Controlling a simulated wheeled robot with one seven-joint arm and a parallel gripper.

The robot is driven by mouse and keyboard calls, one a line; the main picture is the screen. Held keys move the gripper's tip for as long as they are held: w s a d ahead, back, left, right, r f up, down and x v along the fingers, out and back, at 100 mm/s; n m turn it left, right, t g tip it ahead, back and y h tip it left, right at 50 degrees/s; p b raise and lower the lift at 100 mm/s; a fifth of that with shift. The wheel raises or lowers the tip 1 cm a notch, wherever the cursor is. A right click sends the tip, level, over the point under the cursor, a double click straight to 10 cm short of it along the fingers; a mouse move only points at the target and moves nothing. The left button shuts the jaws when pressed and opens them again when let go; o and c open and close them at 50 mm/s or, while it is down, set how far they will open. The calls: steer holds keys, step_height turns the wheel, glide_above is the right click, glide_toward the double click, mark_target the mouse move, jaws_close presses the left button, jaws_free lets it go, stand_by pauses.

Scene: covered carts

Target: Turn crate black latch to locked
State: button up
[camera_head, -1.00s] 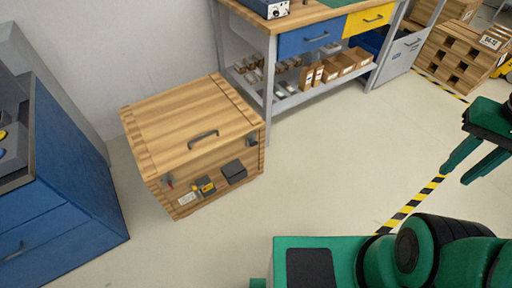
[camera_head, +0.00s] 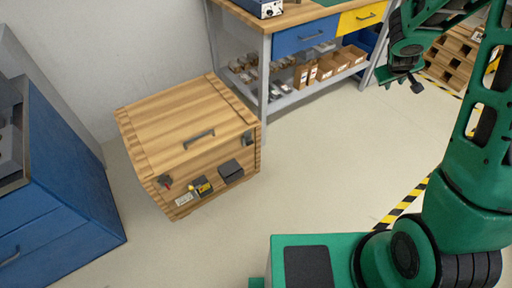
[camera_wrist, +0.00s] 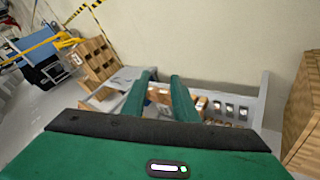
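The wooden crate (camera_head: 170,118) stands on the floor at the left in the head view, lid down, with a dark handle on the lid. On its front, one dark latch (camera_head: 247,139) is at the upper right corner and another, with a red part (camera_head: 166,182), is at the left. They are too small for me to tell their positions. My gripper (camera_head: 411,82) is in the air at the upper right, well away from the crate. In the wrist view its two green fingers (camera_wrist: 161,92) are apart with nothing between them. Wood at the right edge (camera_wrist: 305,115) looks like the crate.
A black box (camera_head: 231,171) and a yellow-and-black item (camera_head: 201,187) are at the crate's front. A blue cabinet (camera_head: 60,185) stands left of it. A workbench (camera_head: 268,90) with shelved boxes stands behind. The floor (camera_head: 315,180) right of the crate is clear.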

steer(key=w+a+f+n+t+y, duration=0.1)
steer(key=w+a+f+n+t, duration=0.15)
steer(key=w+a+f, duration=0.35)
steer(key=w+a+f+n+t, duration=0.25)
steer(key=w+f, duration=0.25)
steer(key=w, duration=0.3)
steer(key=w+a+f+n+t+y, duration=0.25)
steer(key=a+f+n, duration=0.35)
steer(key=a+f, duration=0.55)
steer(key=n+t+y, duration=0.1)
steer(key=n+y, duration=1)
steer(key=y, duration=0.1)
glide_toward(249, 142)
steer(key=x, duration=0.7)
steer(key=shift+w+f, duration=0.2)
steer(key=shift+f, duration=0.1)
steer(key=shift+a, duration=0.1)
